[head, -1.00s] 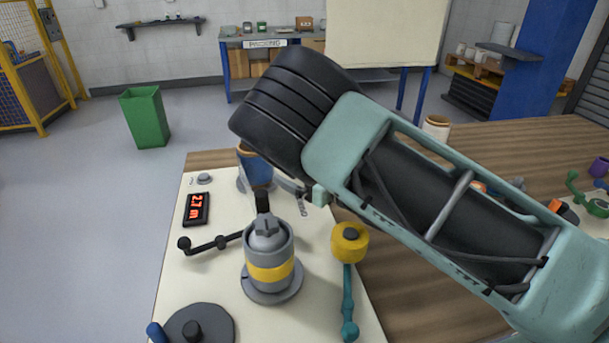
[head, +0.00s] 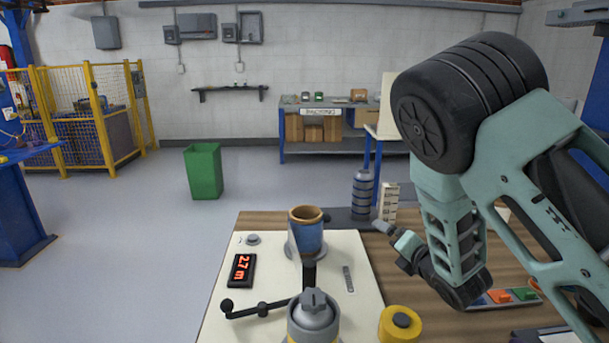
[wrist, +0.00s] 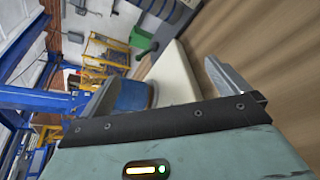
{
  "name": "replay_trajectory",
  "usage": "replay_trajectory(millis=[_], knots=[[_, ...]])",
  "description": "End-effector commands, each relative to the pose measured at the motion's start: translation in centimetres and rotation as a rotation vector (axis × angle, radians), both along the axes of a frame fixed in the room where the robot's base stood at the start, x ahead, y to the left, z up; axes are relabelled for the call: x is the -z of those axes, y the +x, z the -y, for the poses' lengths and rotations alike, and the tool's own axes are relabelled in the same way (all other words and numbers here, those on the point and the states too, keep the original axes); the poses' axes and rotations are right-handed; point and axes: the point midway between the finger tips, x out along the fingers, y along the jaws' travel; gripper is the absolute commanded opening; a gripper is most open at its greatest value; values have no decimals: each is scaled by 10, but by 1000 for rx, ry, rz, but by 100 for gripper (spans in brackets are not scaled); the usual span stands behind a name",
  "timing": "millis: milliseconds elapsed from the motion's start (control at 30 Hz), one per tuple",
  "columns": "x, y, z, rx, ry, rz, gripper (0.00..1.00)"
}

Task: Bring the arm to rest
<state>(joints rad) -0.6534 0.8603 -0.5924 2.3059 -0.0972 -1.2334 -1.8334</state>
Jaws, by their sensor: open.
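My arm is folded up at the right of the head view. My gripper (head: 388,232) hangs over the wooden table (head: 262,219), beyond the right edge of the cream board, and points left. In the wrist view its two fingers (wrist: 162,88) are wide apart with nothing held between them. A blue roller with a tan rim (head: 307,236) stands upright on the cream board (head: 355,258). It also shows as a blue cylinder (wrist: 132,96) beyond the fingers in the wrist view, apart from them.
A dark ringed bottle (head: 362,195) and a pale stepped block (head: 388,203) stand behind my gripper. A green bin (head: 203,171) stands on open floor.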

Motion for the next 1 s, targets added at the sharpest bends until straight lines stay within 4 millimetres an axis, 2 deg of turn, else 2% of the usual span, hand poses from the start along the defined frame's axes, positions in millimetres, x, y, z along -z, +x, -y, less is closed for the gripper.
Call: replay_trajectory(millis=[33,200,400,600,1000], knots=[[-4,-5,20,124,155,-93,100],[-4,-42,61,540,660,-395,100],[-18,-110,82,1026,1147,-634,100],[-32,-161,86,1356,1383,-724,100],[-56,-237,90,1826,1605,-729,100]])
